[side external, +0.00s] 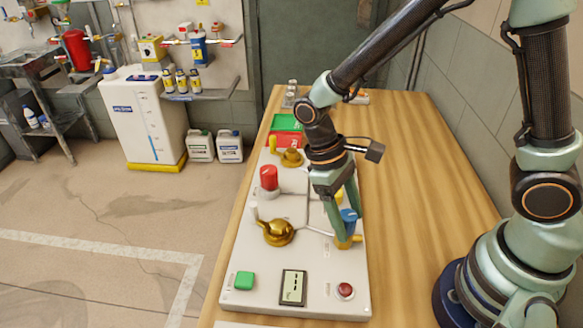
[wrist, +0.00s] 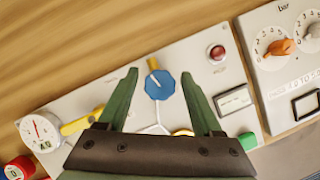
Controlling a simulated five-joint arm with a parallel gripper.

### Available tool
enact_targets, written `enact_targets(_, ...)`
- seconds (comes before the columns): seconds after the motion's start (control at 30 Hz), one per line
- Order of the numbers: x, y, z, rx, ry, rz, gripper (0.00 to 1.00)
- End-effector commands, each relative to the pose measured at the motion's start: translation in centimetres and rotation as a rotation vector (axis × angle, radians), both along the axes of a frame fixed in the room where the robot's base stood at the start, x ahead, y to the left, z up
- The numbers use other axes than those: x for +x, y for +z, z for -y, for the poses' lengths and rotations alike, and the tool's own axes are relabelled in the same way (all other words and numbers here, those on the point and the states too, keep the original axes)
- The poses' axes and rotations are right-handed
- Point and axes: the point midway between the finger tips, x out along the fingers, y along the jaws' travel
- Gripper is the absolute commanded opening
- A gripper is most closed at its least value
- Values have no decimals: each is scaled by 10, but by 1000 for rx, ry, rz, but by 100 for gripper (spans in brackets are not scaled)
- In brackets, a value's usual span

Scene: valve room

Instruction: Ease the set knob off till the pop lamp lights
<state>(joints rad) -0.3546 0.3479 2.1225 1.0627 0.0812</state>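A blue faceted knob (side external: 348,215) sits on a brass fitting at the right edge of the white panel (side external: 240,300). I take it as the set knob; it also shows in the wrist view (wrist: 160,85) with a pale pointer mark. My gripper (wrist: 160,75) points down over the panel with its green fingers apart, one on each side of the knob. A gap shows between each finger and the knob in the wrist view. A dark red round lamp (side external: 345,290) near the panel's front right corner, also in the wrist view (wrist: 217,53), looks unlit.
A brass valve (side external: 278,232), a red knob (side external: 269,178), a green button (side external: 244,281) and a small display (side external: 293,287) share the panel. A dial gauge (wrist: 40,132) shows in the wrist view. The wooden table right of the panel is clear.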

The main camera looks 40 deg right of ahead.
Motion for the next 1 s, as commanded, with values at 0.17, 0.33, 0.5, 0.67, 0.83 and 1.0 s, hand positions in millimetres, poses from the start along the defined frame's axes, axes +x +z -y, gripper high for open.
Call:
enact_targets(0.17,0,0,0,0,-1,0,0)
enact_targets(0.33,0,0,0,12,31,-4,0)
enact_targets(0.5,1,1,0,45,117,-17,0)
enact_targets(0.67,1,0,0,53,137,-19,0)
enact_targets(0.83,1,0,0,53,136,-19,49)
enact_targets(1.0,0,0,0,53,136,-19,74)
